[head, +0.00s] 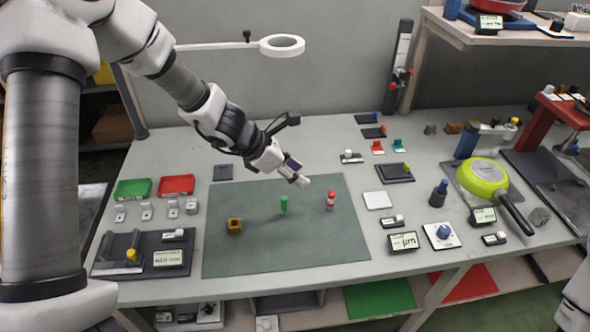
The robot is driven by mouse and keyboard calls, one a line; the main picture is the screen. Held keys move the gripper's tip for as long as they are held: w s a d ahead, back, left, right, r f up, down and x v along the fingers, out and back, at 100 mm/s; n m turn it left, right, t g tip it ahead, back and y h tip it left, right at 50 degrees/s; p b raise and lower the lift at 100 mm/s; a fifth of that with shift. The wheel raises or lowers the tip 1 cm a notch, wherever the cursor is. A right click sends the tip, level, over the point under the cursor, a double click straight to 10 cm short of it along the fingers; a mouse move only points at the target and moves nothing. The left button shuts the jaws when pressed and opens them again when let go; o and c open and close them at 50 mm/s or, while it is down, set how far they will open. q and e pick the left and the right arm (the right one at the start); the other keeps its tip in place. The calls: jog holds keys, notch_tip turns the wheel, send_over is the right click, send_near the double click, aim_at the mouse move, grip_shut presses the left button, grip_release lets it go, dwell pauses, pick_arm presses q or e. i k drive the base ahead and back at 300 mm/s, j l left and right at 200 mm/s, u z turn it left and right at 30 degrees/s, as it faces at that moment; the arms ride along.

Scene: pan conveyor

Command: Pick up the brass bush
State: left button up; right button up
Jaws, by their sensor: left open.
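A small brass-coloured block with a dark opening in its top (235,226) sits on the left part of the dark green mat (300,255); it looks like the brass bush, though it is too small to be sure. My left gripper (303,180) is open above the far part of the mat, up and to the right of the block and apart from it. No object shows between its fingers. My right gripper is out of the picture; only a piece of my right arm shows at the lower right edge.
A green pin (284,205) and a red piece (331,200) stand on the mat. A fixture with a yellow knob (131,254) is at left, near green (133,189) and red (176,185) trays. A green pan (482,174) is at right. The mat's front is clear.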

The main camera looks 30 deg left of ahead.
aim_at(235, 225)
jog(key=u, duration=1.3)
